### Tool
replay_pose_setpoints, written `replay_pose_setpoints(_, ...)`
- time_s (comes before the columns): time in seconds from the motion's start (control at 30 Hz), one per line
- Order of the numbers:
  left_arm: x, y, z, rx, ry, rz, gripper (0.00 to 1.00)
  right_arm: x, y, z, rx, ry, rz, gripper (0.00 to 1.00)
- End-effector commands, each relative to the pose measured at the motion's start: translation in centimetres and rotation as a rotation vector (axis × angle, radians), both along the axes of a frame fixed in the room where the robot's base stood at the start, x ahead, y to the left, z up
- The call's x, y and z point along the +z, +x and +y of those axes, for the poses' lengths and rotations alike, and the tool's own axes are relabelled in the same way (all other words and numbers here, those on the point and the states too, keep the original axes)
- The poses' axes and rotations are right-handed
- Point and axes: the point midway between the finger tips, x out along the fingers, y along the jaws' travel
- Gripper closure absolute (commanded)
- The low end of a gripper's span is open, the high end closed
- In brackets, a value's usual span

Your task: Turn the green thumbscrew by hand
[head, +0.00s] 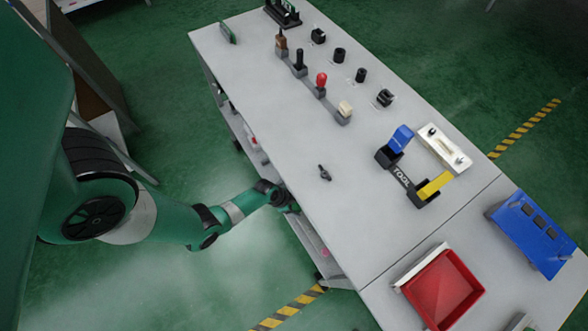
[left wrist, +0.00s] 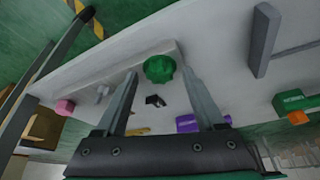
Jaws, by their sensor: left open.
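The green thumbscrew (left wrist: 160,69) shows in the left wrist view as a round, lobed green knob on a pale surface. My left gripper (left wrist: 159,80) is open, with one finger to each side of the knob in that view. No contact is visible, and I cannot tell how deep the knob sits between the fingers. In the head view my left gripper (head: 291,204) reaches to the table's left edge, its fingers hidden there. The green thumbscrew cannot be made out in the head view. My right gripper is not in view.
The left wrist view also shows a pink knob (left wrist: 65,107), a purple block (left wrist: 190,123) and a dark small part (left wrist: 155,100).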

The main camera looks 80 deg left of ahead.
Motion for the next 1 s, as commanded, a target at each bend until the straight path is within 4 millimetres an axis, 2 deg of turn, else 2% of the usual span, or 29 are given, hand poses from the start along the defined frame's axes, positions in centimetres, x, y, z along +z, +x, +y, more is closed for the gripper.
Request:
replay_pose_setpoints(0.17,1.5,-0.4,0.1,0.002,0.000,-0.001,0.29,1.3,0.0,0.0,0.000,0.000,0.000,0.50)
replay_pose_setpoints(0.4,6.9,-2.5,0.1,0.003,0.000,0.000,0.29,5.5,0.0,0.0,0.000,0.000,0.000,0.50)
replay_pose_setpoints(0.6,10.3,-4.0,0.1,0.002,0.000,0.000,0.29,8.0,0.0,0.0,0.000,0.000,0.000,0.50)
replay_pose_setpoints(0.73,10.9,-4.4,0.1,0.002,-0.001,0.000,0.29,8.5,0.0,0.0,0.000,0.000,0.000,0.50)
replay_pose_setpoints(1.0,10.7,-4.4,0.1,0.000,0.000,0.000,0.29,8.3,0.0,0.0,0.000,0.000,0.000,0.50)
